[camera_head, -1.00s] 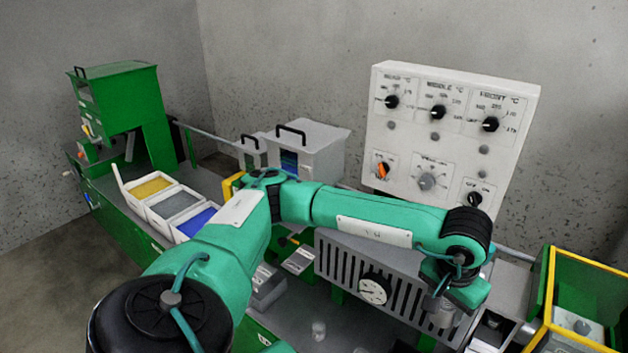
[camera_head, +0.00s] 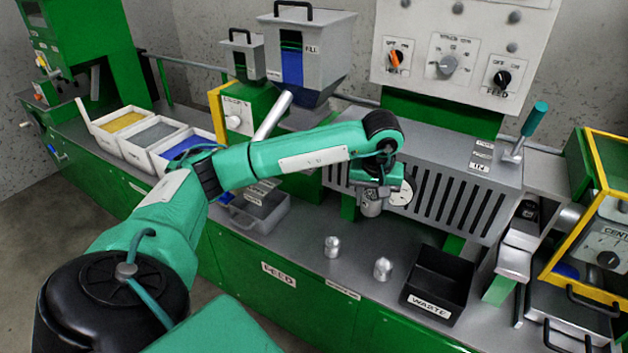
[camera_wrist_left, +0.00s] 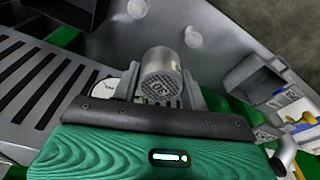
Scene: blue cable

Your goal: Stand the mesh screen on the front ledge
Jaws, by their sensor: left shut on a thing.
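My left gripper (camera_head: 376,192) is shut on a short grey metal cylinder with a mesh end, the mesh screen (camera_head: 371,207), and holds it above the front ledge (camera_head: 352,262). In the left wrist view the mesh screen (camera_wrist_left: 160,76) sits between the two fingers, its mesh face with a dark mark turned to the camera. The gripper hangs in front of the slotted grey barrel housing (camera_head: 440,190), close to the round gauge (camera_head: 402,192). Two similar metal cylinders, one on the left (camera_head: 332,246) and one on the right (camera_head: 382,268), stand on the ledge below. My right gripper is not in view.
A black WASTE bin (camera_head: 440,285) stands right of the loose cylinders. A grey drawer-like tray (camera_head: 262,212) lies left. White bins (camera_head: 152,146) with coloured granules stand farther left. A yellow-framed guard (camera_head: 585,235) is at the right. The ledge left of the cylinders looks clear.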

